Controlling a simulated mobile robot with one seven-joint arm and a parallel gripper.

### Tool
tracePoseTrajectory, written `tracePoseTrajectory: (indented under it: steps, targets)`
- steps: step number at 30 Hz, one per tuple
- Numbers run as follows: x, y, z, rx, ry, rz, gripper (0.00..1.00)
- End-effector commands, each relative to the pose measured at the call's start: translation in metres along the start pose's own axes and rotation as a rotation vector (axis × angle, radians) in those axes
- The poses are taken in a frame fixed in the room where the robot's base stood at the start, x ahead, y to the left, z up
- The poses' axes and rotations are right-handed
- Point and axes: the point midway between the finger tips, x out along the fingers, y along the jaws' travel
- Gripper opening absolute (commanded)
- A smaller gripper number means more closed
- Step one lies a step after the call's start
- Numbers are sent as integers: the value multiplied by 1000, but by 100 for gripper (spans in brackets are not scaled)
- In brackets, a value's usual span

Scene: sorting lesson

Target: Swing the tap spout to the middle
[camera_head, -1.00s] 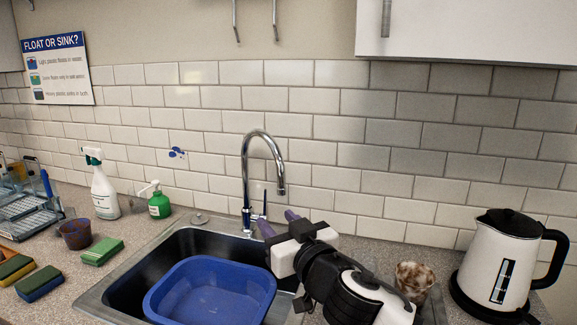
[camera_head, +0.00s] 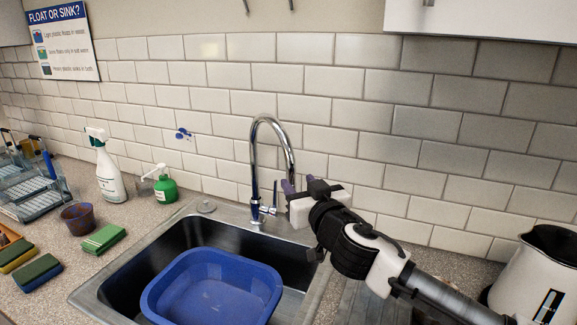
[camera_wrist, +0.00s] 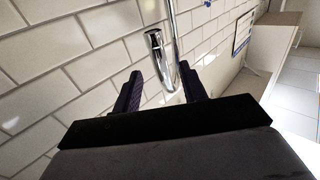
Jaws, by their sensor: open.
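The chrome tap (camera_head: 254,175) stands behind the sink, its tall curved spout arching to the right. The spout's end (camera_head: 291,160) hangs near the sink's back right side; it also shows in the wrist view (camera_wrist: 158,48). My gripper (camera_head: 297,185) is just below and at the spout's end, with its purple fingers apart. In the wrist view my gripper (camera_wrist: 160,75) has one finger on each side of the spout's line. I cannot tell whether either finger touches it.
A blue basin (camera_head: 215,285) sits in the steel sink (camera_head: 125,270). A white kettle (camera_head: 530,270) stands at right. A spray bottle (camera_head: 110,175), green soap bottle (camera_head: 165,186), brown cup (camera_head: 78,220) and sponges (camera_head: 104,238) are at left. The tiled wall (camera_head: 340,110) is close behind the tap.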

Motion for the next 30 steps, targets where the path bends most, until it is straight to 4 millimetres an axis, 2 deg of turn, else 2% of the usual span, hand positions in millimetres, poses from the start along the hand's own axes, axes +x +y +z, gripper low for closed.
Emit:
tracePoseTrajectory:
  steps: [1,6,12,24,30]
  targets:
    - [12,-1,-3,0,-2,-2,42]
    - [44,-1,-3,0,-2,-1,42]
    - [68,0,-1,0,-1,0,42]
    - [75,0,0,-1,0,1,42]
    - [75,0,0,0,0,1,16]
